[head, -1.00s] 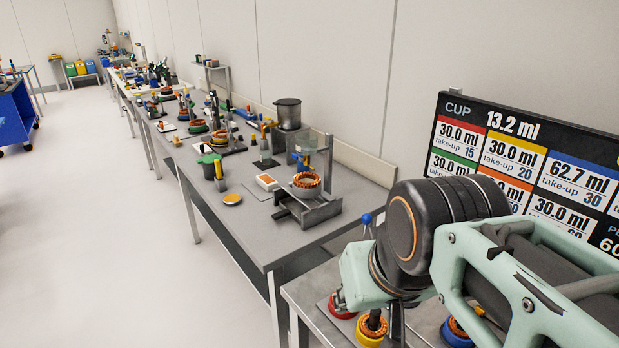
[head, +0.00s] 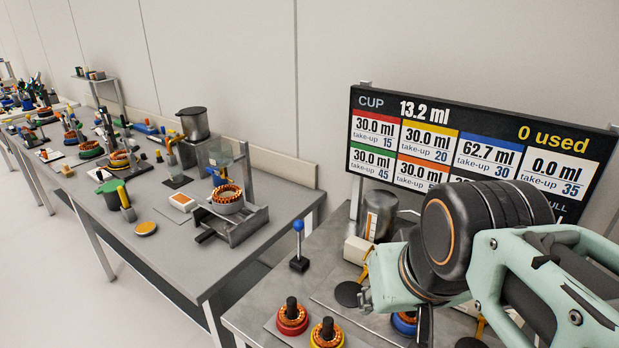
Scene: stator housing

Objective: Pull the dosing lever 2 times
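The lever, likely the dosing lever (head: 298,243), has a blue ball knob on a thin upright rod. It rises from a small black base on the near metal table, left of my arm. My gripper (head: 367,299) is mostly hidden behind my own mint-green wrist, to the right of and lower in the picture than the lever. A visible gap lies between them. Its fingers do not show clearly. The display board (head: 480,150) reads CUP 13.2 ml and 0 used.
A red-ringed stator (head: 292,317) and a yellow-ringed one (head: 326,333) stand at the table front. A blue-ringed one (head: 404,322) is partly hidden by my arm. A metal canister (head: 378,215) stands behind. Another grey workbench (head: 165,262) lies left.

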